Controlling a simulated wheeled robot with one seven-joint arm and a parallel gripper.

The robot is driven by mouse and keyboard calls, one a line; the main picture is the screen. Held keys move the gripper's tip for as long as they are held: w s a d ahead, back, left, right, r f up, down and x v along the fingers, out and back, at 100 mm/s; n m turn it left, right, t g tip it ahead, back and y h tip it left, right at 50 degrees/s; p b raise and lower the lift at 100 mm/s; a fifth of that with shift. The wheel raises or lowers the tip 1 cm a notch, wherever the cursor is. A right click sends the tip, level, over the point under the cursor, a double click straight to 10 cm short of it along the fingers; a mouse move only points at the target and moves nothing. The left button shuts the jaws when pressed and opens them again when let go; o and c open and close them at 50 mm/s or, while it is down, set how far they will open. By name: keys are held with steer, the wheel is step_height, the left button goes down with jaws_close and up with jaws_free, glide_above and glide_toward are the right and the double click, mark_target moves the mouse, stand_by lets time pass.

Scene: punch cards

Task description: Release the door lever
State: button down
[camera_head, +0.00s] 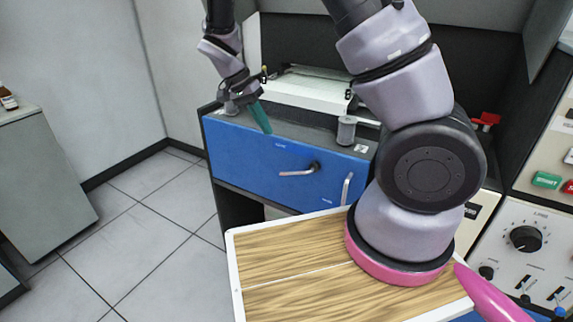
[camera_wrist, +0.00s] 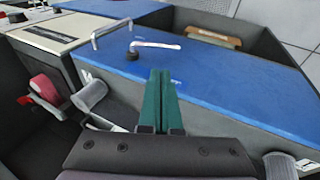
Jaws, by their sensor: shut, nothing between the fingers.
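The door lever (camera_head: 297,172) is a silver bar with a dark pivot on the blue door (camera_head: 240,160). It points left from its pivot, roughly level, in the head view. In the wrist view the lever (camera_wrist: 158,45) lies beyond my fingertips, bar to the right of its pivot. My gripper (camera_head: 265,128) has teal fingers, shut and empty, at the door's upper edge, up and left of the lever and apart from it. In the wrist view my gripper (camera_wrist: 160,75) overlaps the blue panel. Small white lettering above and below the lever is too small to read.
A silver handle (camera_head: 347,188) stands on the door right of the lever. Grey knobs (camera_head: 346,130) sit on the machine top above the door. A wooden-topped surface (camera_head: 290,255) with white edging lies in front, below the door. Control panels (camera_head: 525,240) stand at right. Open floor lies left.

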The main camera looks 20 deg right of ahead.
mark_target(289, 173)
steer(key=x, duration=1.4)
steer(key=shift+a, duration=0.1)
steer(key=shift+f, duration=0.15)
steer(key=shift+f+g+h, duration=0.8)
steer(key=f+g+h, duration=0.1)
steer(key=h, duration=0.1)
steer(key=s+d+f+g+h, duration=0.1)
steer(key=f+g+h, duration=0.1)
steer(key=s+f+n+g+h, duration=0.1)
steer(key=g+h, duration=0.1)
steer(key=shift+d+f, duration=0.35)
steer(key=shift+d, duration=0.05)
steer(key=shift+s+d+f, duration=0.1)
steer(key=shift+d+f, duration=0.05)
